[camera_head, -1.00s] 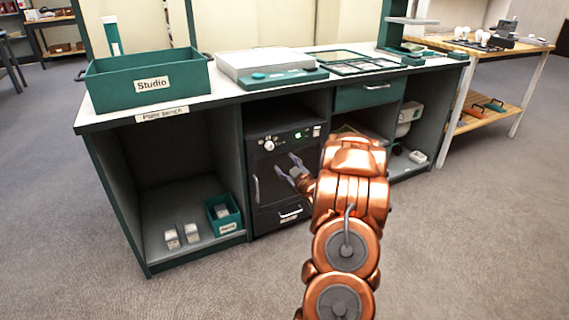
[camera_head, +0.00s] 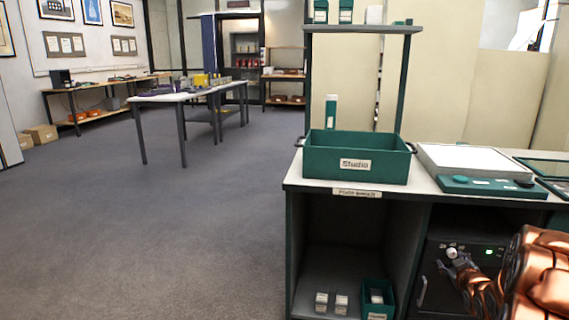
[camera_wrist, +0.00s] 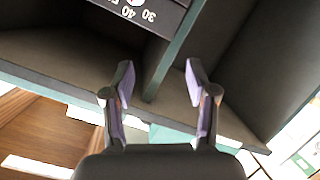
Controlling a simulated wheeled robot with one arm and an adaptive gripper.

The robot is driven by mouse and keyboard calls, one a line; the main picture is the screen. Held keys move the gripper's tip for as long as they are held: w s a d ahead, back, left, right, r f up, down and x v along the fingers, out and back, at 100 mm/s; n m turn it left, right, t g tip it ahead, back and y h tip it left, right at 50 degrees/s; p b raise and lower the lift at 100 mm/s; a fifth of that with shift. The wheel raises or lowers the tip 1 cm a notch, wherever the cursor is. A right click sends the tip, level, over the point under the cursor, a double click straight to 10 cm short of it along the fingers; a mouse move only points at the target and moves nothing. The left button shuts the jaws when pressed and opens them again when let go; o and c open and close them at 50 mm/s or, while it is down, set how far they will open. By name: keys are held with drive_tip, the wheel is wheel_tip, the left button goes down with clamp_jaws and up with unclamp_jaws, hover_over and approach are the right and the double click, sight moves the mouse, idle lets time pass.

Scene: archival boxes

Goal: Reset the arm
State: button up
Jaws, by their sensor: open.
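My copper arm (camera_head: 540,270) shows at the lower right of the head view. My gripper (camera_head: 452,262) is at its far end, in front of the dark unit with a knob and a green light (camera_head: 470,250) under the bench. In the wrist view my gripper (camera_wrist: 158,82) has its two purple-grey fingers spread apart, with nothing between them. The wrist view also shows a dark panel with number marks (camera_wrist: 135,8) at the top, beyond the fingers. Whether the gripper touches the unit cannot be told.
The bench (camera_head: 357,192) carries a green Studio box (camera_head: 330,160) and a flat white-topped device (camera_head: 480,160). A small green bin (camera_head: 367,298) and small boxes sit on its lower shelf. A white table (camera_head: 185,97) stands farther back. Open carpet (camera_head: 180,220) lies left of the bench.

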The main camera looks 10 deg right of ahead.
drive_tip(key=s+a+r+m+g+y+p, duration=0.1)
drive_tip(key=s+a+r+g+p, duration=0.35)
drive_tip(key=a+r+p, duration=0.5)
drive_tip(key=s+a+r+m+g+y+p, duration=0.1)
drive_tip(key=s+a+r+g+p, duration=0.2)
drive_tip(key=s+a+r+p, duration=0.6)
drive_tip(key=s+a+r+g+y+p, duration=0.1)
drive_tip(key=s+a+r+g+p, duration=0.3)
drive_tip(key=s+a+r, duration=0.6)
drive_tip(key=s+a+r+g+y+p, duration=0.2)
drive_tip(key=s+a+r+g+p, duration=0.2)
drive_tip(key=s+a+r+p, duration=0.4)
drive_tip(key=s+a+r, duration=0.2)
drive_tip(key=s+a, duration=0.3)
drive_tip(key=s, duration=0.3)
drive_tip(key=shift+s+a+r+p, duration=0.25)
drive_tip(key=shift+s+a+p, duration=0.1)
drive_tip(key=shift+s+a, duration=0.05)
